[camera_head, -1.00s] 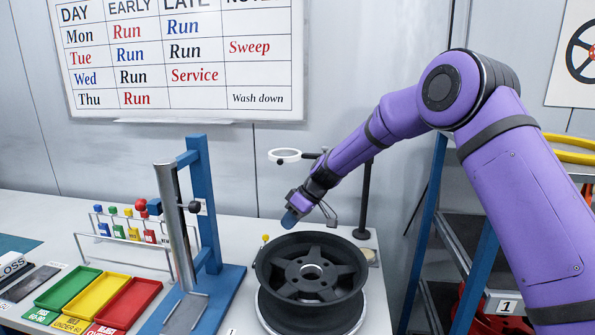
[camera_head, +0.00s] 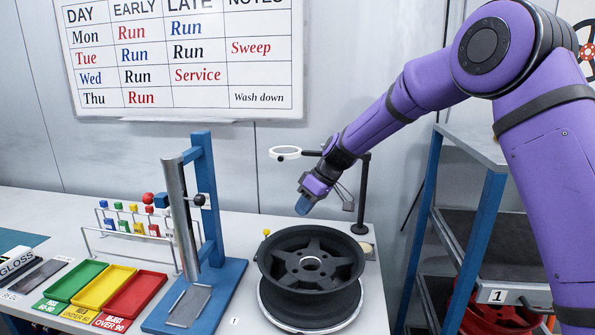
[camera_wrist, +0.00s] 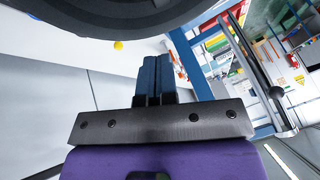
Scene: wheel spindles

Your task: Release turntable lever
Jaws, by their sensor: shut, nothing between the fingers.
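The turntable (camera_head: 338,322) stands at the front right of the bench, with a dark five-spoke wheel (camera_head: 350,254) on it. A small yellow ball knob (camera_head: 266,232), which looks like the lever's end, shows just behind the wheel's left rim. The knob also shows in the wrist view (camera_wrist: 118,45), beside the dark wheel rim (camera_wrist: 100,18); the lever's shaft is hidden. My gripper (camera_head: 302,207) is above the wheel's back edge, up and right of the knob in the picture. Its blue fingers (camera_wrist: 155,72) are together, empty and apart from the knob.
A magnifier on a dark post (camera_head: 364,190) stands close behind my gripper. A blue stand with a metal column (camera_head: 182,215) is left of the wheel. Green, yellow and red trays (camera_head: 135,294) lie further left. A shelf rack (camera_head: 470,240) stands at right.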

